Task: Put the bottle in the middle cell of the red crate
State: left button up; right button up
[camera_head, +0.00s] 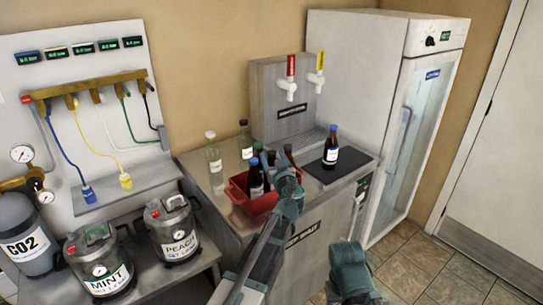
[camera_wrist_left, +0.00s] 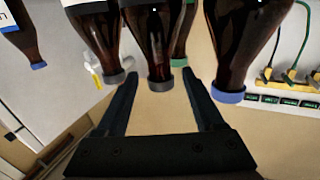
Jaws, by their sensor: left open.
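The red crate (camera_head: 238,197) stands on the grey counter and holds several dark bottles. A blue-capped bottle (camera_head: 255,181) is at its left side. My left gripper (camera_head: 284,168) is over the crate's right part and hides its middle and right cells. In the left wrist view, which is upside down, the gripper (camera_wrist_left: 160,76) is open, with a grey-capped brown bottle (camera_wrist_left: 156,45) between or just beyond its fingers; contact cannot be told. Another brown bottle, blue-capped (camera_head: 331,150), stands upright on the black mat right of the crate.
A tap box (camera_head: 270,107) is at the back and a white fridge (camera_head: 375,100) to the right. Kegs (camera_head: 173,228) stand at left. The mat (camera_head: 350,160) has bare room around its bottle.

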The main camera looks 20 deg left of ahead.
pick_arm(q)
jog(key=v, duration=1)
jog(key=shift+s, duration=0.25)
jog(key=s+f+m+g+h, duration=0.2)
jog(key=s+f+g, duration=0.8)
jog(key=f, duration=0.4)
jog(key=s+d+f+m+g+h, duration=0.3)
jog(key=s+d+f+m, duration=0.1)
jog(key=s, duration=0.4)
jog(key=s+d+f+m+g+h, duration=0.2)
jog(key=s+d+f+m, duration=0.1)
jog(key=s+d, duration=0.4)
jog(key=shift+s+f+m+g+h, duration=0.4)
jog(key=shift+s, duration=0.05)
jog(key=shift+r, duration=0.1)
